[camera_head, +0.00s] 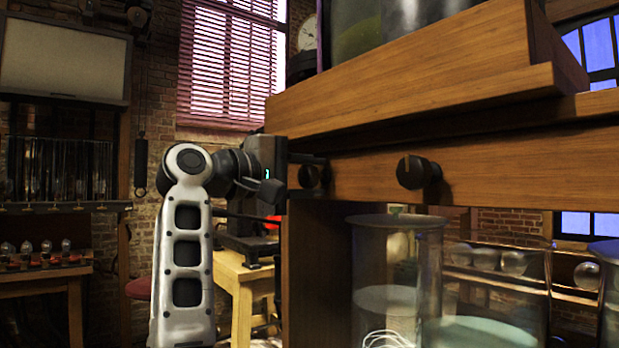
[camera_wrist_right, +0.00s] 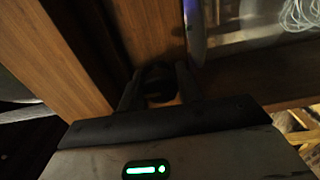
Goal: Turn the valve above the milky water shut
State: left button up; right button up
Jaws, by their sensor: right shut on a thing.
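Two dark round valve knobs sit on the front of the wooden beam. My right gripper (camera_head: 308,168) is shut on the left valve knob (camera_head: 313,177), at the beam's left end. In the right wrist view this knob (camera_wrist_right: 157,82) lies between the two fingers. The other valve knob (camera_head: 418,172) is to the right, free of any gripper. Below the beam stands a glass jar (camera_head: 398,258) with pale, whitish water and white wire strands. A second glass jar (camera_head: 492,300) to its right holds pale greenish, cloudy water. My left gripper is not in view.
A wooden trough (camera_head: 420,85) with a large glass vessel (camera_head: 395,25) stands above the beam. A wooden post (camera_head: 315,270) runs down beside the jars. Another glass jar (camera_head: 607,290) is cut off at the right edge. A yellowish table (camera_head: 240,285) stands behind my right arm.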

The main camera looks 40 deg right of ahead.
jog(key=o, duration=0.9)
jog(key=shift+o, duration=0.2)
